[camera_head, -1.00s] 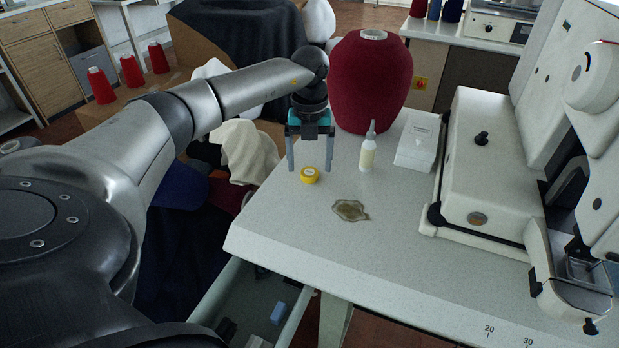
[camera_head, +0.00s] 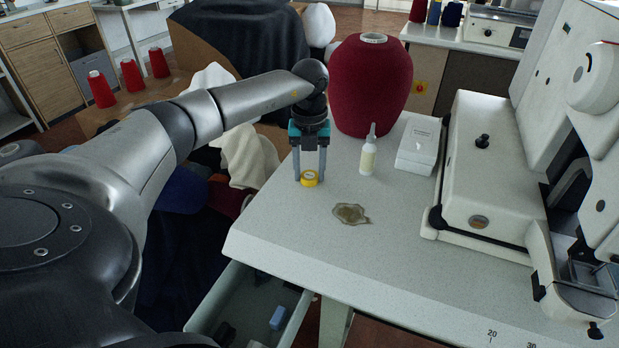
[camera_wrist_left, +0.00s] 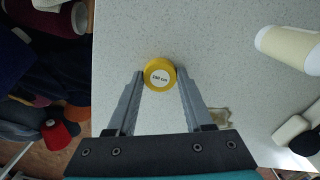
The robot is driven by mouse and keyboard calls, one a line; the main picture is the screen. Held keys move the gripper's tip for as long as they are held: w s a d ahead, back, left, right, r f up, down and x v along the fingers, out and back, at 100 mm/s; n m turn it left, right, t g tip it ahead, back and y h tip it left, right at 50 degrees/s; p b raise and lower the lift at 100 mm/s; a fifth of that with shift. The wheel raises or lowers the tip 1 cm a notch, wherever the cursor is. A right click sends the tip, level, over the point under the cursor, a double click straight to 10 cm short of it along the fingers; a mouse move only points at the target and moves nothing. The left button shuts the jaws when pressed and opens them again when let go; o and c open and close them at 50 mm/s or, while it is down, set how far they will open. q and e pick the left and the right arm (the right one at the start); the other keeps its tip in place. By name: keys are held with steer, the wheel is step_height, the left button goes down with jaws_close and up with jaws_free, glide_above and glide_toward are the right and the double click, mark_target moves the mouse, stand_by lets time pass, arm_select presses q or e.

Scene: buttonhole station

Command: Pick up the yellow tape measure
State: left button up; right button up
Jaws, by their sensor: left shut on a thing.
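The yellow tape measure (camera_head: 309,179) is a small round disc near the table's left edge. In the left wrist view the tape measure (camera_wrist_left: 159,76) shows a white label and sits between the fingertips. My left gripper (camera_head: 309,178) points down over it, and its fingers are shut on its two sides. The left wrist view shows the gripper (camera_wrist_left: 159,82) touching the disc left and right. The tape measure appears still at table height; any gap beneath it cannot be told. My right gripper is not in view.
A large red thread cone (camera_head: 369,85) stands behind the gripper. A small bottle (camera_head: 368,155) and a white box (camera_head: 418,143) stand to the right. A brownish stain-like patch (camera_head: 351,214) lies in front. The sewing machine (camera_head: 490,180) fills the right. An open drawer (camera_head: 247,312) is below.

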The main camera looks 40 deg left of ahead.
arm_select(q)
jaws_close()
steer(key=shift+r, duration=0.2)
